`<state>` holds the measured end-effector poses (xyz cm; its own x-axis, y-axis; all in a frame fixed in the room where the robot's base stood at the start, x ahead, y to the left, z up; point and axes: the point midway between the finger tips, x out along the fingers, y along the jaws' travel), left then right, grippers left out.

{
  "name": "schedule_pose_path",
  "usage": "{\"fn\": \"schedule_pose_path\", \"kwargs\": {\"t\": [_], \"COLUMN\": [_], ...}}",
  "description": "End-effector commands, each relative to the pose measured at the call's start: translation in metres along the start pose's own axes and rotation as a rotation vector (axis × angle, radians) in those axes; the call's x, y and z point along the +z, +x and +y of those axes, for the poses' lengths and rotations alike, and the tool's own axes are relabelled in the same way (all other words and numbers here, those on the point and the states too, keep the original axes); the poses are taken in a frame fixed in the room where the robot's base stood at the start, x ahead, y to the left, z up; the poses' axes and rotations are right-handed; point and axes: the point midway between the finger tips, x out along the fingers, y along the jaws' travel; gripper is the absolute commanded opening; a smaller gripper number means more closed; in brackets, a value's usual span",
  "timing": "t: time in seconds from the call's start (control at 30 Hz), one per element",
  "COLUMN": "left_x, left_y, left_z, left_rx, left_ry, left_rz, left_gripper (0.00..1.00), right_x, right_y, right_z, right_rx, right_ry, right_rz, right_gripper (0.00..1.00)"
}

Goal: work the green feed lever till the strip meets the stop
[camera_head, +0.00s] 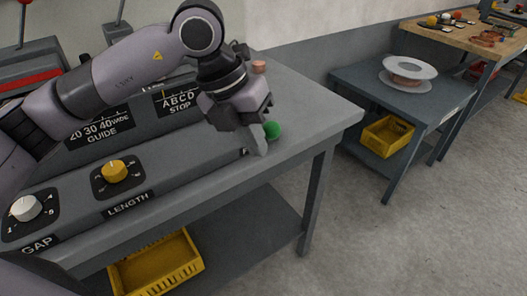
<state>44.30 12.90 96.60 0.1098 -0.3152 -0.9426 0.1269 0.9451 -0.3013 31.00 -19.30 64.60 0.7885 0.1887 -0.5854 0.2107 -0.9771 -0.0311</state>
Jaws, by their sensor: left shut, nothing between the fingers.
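The green feed lever's round knob (272,130) shows near the right end of the grey bench (315,110). My left gripper (261,147) reaches down beside it, shut and empty, with its fingertips just left of and below the knob. I cannot tell whether it touches the knob. A small copper-coloured piece (259,66) shows behind the gripper; I cannot tell if it is the strip. The stop scale (179,102), marked A B C D, is partly covered by my left arm. My right gripper is not in view.
A yellow length knob (115,170) and a white gap knob (25,207) sit on the bench front. Yellow crates (160,268) lie below. The floor between is clear.

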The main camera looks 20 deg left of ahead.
Motion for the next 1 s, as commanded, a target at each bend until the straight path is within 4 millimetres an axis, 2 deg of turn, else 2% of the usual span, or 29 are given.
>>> {"fn": "schedule_pose_path", "kwargs": {"t": [0.1,0.2,0.4,0.57,1.0], "left_x": [-0.007,-0.011,-0.018,-0.02,-0.02], "left_y": [-0.029,-0.048,-0.073,-0.08,-0.08], "left_z": [-0.013,-0.021,-0.03,-0.032,-0.033], "left_rx": [-0.002,-0.002,-0.002,-0.001,-0.002], "left_ry": [0.01,0.008,0.005,0.005,0.005], "left_rz": [-0.008,-0.009,-0.009,-0.009,-0.009], "left_gripper": [0.0,0.0,0.0,0.0,0.0], "right_x": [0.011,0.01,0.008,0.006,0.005], "right_y": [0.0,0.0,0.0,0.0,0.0], "right_z": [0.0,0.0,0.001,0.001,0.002], "right_rx": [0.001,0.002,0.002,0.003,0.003], "right_ry": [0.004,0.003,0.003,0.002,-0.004], "right_rz": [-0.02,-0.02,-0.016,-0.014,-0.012], "right_gripper": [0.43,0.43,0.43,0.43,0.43]}}
